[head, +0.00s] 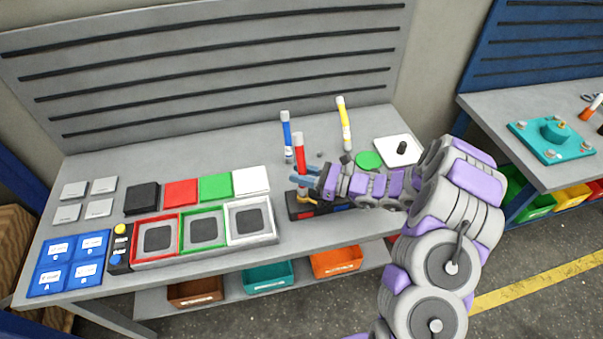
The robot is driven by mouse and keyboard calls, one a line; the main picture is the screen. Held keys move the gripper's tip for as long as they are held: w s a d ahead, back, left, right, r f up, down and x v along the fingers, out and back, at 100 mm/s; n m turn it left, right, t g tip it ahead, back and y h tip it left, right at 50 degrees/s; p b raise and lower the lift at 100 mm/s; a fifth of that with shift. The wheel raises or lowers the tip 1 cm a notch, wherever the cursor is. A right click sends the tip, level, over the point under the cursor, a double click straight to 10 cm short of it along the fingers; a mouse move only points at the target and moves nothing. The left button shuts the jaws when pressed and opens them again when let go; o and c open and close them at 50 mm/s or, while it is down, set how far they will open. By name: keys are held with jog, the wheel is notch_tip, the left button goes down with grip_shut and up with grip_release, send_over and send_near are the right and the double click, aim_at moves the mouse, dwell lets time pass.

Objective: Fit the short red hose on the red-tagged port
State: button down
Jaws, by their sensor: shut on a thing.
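My gripper (304,177) is shut on the hose's lower part from the right. A dark block (298,209) with a red tag (308,214) and a blue patch lies just below the gripper. A small yellowish part shows at the block's top, under the fingers. My gripper and arm hide the hose's bottom end and most of the block's top, so I cannot tell whether the hose touches the red-tagged port.
A blue hose (287,137) stands close behind, and a yellow hose (344,126) leans farther back. A green disc (369,160) and a white plate with a black knob (402,148) lie right. Coloured tiles and framed trays (204,231) fill the left.

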jog(key=shift+f, duration=0.65)
dwell(0.4)
jog(key=c, duration=0.7)
grip_release()
jog(key=shift+c, duration=0.2)
jog(key=p+v, duration=0.2)
jog(key=v, duration=1.5)
jog(key=shift+d, duration=0.25)
jog(key=s+a+r+n+g+h, duration=0.6)
jog(key=s+a+r+n+g, duration=0.4)
jog(key=s+r+n, duration=0.55)
jog(key=s+d+n+t+h, duration=0.1)
jog(key=s+d+h, duration=0.2)
jog(key=s, duration=0.3)
jog(key=s+d+r+n+t+h, duration=0.1)
jog(key=s+d+n+h, duration=0.1)
jog(key=s, duration=0.5)
jog(key=s+d+n+t+h, duration=0.1)
jog(key=s+d+n+h, duration=0.1)
jog(key=s+d+h, duration=0.2)
jog(key=s+h, duration=0.2)
jog(key=s, duration=0.1)
jog(key=shift+d+r+t, duration=0.2)
jog(key=shift+d+t, duration=0.1)
jog(key=shift+d, duration=0.05)
